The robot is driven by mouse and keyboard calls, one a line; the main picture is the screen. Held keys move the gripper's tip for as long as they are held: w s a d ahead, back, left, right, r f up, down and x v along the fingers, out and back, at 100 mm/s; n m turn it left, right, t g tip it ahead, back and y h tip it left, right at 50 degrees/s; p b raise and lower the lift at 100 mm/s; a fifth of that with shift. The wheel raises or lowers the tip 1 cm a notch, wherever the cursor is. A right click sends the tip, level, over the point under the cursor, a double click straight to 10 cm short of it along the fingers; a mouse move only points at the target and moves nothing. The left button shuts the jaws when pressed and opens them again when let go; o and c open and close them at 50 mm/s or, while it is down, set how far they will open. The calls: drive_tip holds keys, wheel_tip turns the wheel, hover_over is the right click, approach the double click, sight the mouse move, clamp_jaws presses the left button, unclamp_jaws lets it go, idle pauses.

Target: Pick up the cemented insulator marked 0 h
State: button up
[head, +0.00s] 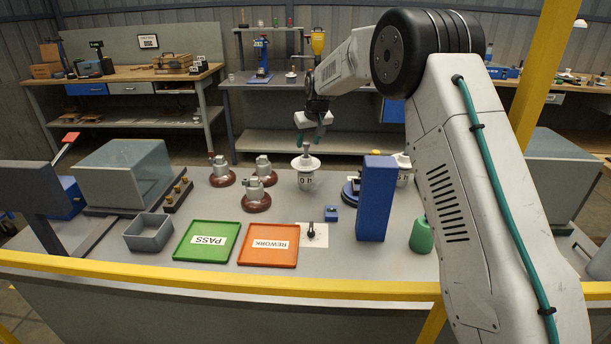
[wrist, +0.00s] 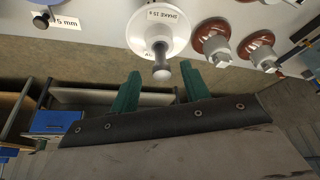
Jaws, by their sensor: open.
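A white insulator (head: 306,163) with a metal pin pointing up stands on the bench below my gripper. Its front tag seems to start with 0; the rest is hard to read. In the wrist view, a white disc (wrist: 150,42) with a grey pin reads "SHAKE 15 s". My gripper (head: 311,136) is open and empty, its green fingers just above and around the pin's height. In the wrist view the gripper (wrist: 158,88) has its fingers apart, with the pin head near the gap. A second white insulator (head: 403,160) is partly hidden by a blue block.
Several brown-based insulators stand left, including one (head: 255,198). A green PASS tray (head: 190,255), an orange REWORK tray (head: 250,262) and a grey bin (head: 148,234) lie in front. A tall blue block (head: 376,200) and green cylinder (head: 420,236) stand right.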

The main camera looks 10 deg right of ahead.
sight(307, 143)
drive_tip(key=x, duration=0.4)
drive_tip(key=shift+w+f, duration=0.1)
drive_tip(key=shift+f, duration=0.15)
drive_tip(key=shift+a, duration=0.1)
clamp_jaws()
idle(0.9)
drive_tip(key=shift+r, duration=0.15)
